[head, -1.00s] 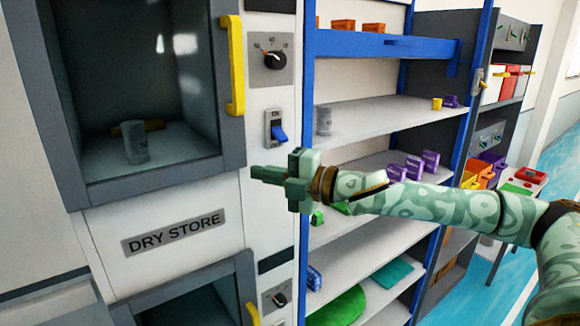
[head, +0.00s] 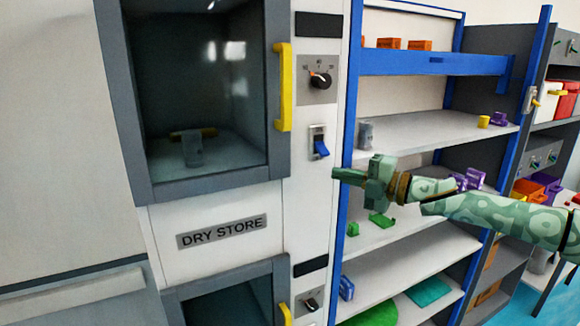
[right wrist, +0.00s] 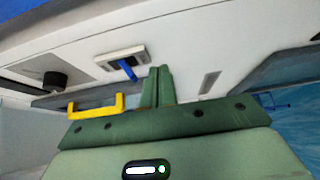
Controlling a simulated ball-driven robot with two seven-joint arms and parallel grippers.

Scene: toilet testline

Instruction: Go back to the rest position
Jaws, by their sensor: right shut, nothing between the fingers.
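My right gripper (head: 350,178) is in front of the blue-framed shelf, just right of the dry store's control panel. Its fingers are shut and hold nothing. They also show shut in the right wrist view (right wrist: 157,87), with the panel beyond them. The right arm reaches in from the right edge of the head view. My left gripper is not in view.
The dry store cabinet (head: 141,160) has a yellow handle (head: 283,88), a knob (head: 320,80) and a blue switch (head: 321,148). A grey cylinder (head: 193,150) stands inside its upper chamber. The blue shelf (head: 430,64) holds orange, purple and green items. A grey rack with bins stands farther right.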

